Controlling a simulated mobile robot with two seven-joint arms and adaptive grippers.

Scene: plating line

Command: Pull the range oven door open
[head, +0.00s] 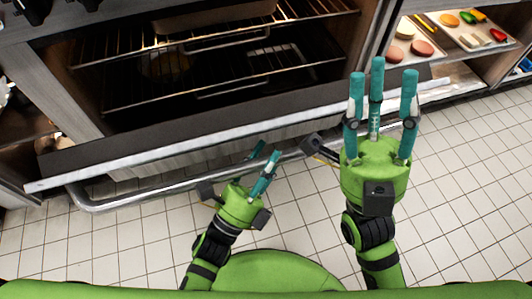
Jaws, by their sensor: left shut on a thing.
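The range oven door (130,152) is part-way open, tilted out from the oven, with its top edge running across the view. Its long silver bar handle (150,195) stands off the near side of the door. My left gripper (263,160) is shut on the handle near the middle of the bar; its fingers hide part of the grip. My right gripper (379,82) is open and empty, with its fingers spread and pointing away from me. It appears in front of the right part of the door and handle, and I cannot tell whether it touches them.
An open shelf (450,65) at the right holds patties, vegetables and other food pieces. White tiled floor (460,200) lies clear between my base and the range.

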